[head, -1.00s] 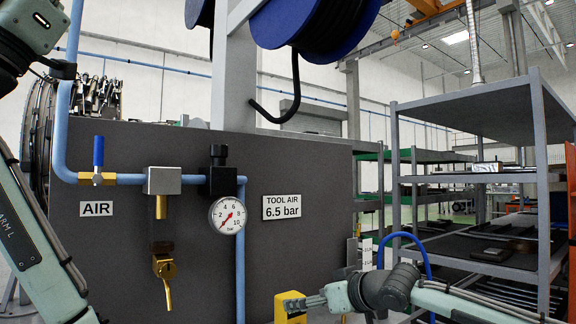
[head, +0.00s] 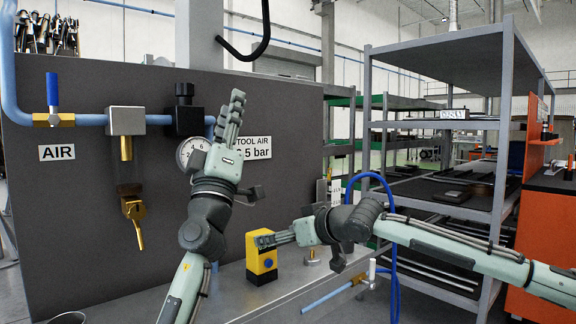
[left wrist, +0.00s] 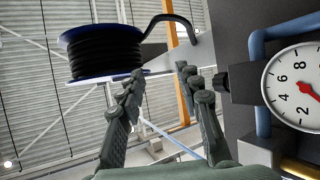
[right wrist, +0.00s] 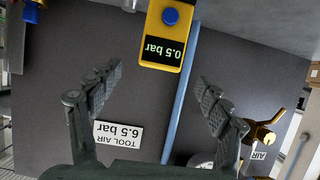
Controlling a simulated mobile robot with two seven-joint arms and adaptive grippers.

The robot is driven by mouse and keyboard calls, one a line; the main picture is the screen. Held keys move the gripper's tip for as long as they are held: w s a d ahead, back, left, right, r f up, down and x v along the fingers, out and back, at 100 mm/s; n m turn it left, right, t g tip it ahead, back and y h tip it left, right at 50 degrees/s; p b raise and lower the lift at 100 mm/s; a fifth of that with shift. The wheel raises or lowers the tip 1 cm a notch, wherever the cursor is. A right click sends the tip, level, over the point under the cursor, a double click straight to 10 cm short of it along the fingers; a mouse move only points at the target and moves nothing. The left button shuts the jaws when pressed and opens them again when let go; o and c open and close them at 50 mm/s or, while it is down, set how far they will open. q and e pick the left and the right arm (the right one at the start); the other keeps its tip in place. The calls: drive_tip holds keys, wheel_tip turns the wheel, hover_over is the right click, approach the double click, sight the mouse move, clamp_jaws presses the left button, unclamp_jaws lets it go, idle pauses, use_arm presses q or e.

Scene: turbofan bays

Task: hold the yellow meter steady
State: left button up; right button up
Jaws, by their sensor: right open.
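The yellow meter (head: 263,263), with a blue button and a dark display, stands upright on the grey bench top. My right gripper (head: 278,239) is at its upper right in the head view. In the right wrist view the meter (right wrist: 176,53) reads 0.5 bar, upside down. It lies in line with the gap between the spread fingers (right wrist: 160,77), which are open and empty; the fingers do not visibly touch it. My left gripper (head: 233,112) points up in front of the panel and partly hides the gauge. Its fingers are apart and empty in the left wrist view (left wrist: 161,72).
The dark panel (head: 85,210) carries a blue air pipe, a brass valve (head: 54,120) and a round gauge (head: 189,152). A blue hose (head: 352,183) and a blue-tipped tool (head: 328,297) are right of the meter. A metal shelf rack (head: 440,55) stands behind.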

sight(261, 256)
use_arm(q)
drive_tip(key=w+f+n+g+y, duration=0.2)
drive_tip(key=f+n+g+y, duration=0.1)
drive_tip(key=f, duration=0.8)
drive_tip(key=w+f+n+g+y, duration=0.2)
drive_tip(key=f+g+y, duration=0.1)
drive_tip(key=f, duration=0.8)
drive_tip(key=w+d+f+n+g+y, duration=0.1)
drive_tip(key=w+f+n+g+y, duration=0.1)
drive_tip(key=f, duration=0.9)
drive_tip(key=shift+w+d+f+n+g+y, duration=0.1)
drive_tip(key=shift+n+g+y, duration=0.35)
drive_tip(key=shift+n, duration=0.35)
use_arm(e)
drive_tip(key=x, duration=0.8)
use_arm(q)
drive_tip(key=s+d+f+n+g, duration=0.1)
drive_tip(key=s+d+n+g, duration=0.1)
drive_tip(key=s+d, duration=0.4)
drive_tip(key=d, duration=0.3)
drive_tip(key=shift+s+f+y, duration=0.15)
drive_tip(key=shift+s+y, duration=0.05)
drive_tip(key=shift+y, duration=0.15)
use_arm(e)
drive_tip(key=c, duration=1.4)
use_arm(q)
clamp_jaws()
use_arm(e)
drive_tip(key=shift+o, duration=0.2)
